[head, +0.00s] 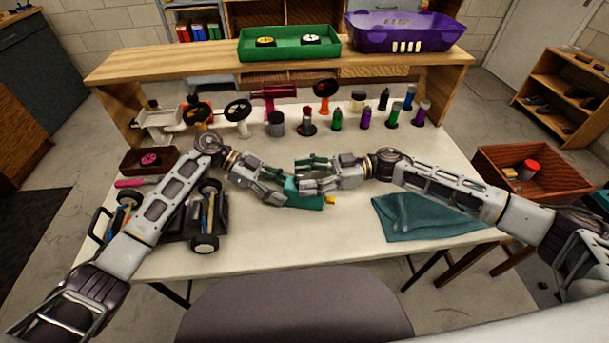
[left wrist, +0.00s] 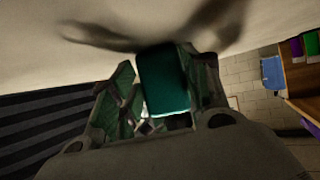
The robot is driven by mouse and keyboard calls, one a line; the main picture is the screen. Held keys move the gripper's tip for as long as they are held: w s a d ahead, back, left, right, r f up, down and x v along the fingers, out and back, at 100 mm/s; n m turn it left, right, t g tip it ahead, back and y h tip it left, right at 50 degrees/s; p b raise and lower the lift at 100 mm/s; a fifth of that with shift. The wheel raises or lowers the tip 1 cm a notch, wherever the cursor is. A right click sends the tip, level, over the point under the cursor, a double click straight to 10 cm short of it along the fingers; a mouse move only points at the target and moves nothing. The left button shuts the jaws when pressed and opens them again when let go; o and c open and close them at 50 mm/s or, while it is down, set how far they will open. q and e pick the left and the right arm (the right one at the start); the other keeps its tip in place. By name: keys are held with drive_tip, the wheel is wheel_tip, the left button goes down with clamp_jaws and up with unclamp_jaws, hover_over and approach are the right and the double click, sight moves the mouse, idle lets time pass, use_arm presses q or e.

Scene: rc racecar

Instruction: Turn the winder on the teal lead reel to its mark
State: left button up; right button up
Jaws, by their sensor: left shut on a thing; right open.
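The teal lead reel (head: 305,200) is a blocky teal body at the middle of the white table. A small yellow part (head: 330,200) shows at its right end; I cannot tell whether this is the winder. My left gripper (head: 281,188) is shut on the reel from the left. In the left wrist view the teal reel (left wrist: 165,80) sits between the green-padded fingers. My right gripper (head: 304,174) is open just above the reel in the picture, pointing left. Its fingers hide part of the reel, and I cannot tell whether they touch it. No mark is readable.
A racecar chassis (head: 205,243) lies at the left, under my left arm. A teal cloth (head: 430,215) lies at the right. Several bottles, wheels and tools stand along the back. A wooden shelf (head: 200,63) bears a green tray (head: 290,52) and a purple bin (head: 405,36). The front middle is clear.

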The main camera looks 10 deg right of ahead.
drive_tip(key=shift+a, duration=0.25)
drive_tip(key=shift+c, duration=0.3)
drive_tip(key=c, duration=1)
drive_tip(key=shift+m+t, duration=0.6)
drive_tip(key=shift+t, duration=0.5)
drive_tip(key=o, duration=1.1)
drive_tip(key=shift+c, duration=0.2)
drive_tip(key=shift+d, duration=0.2)
drive_tip(key=d, duration=1.1)
drive_tip(key=shift+s+d, duration=0.35)
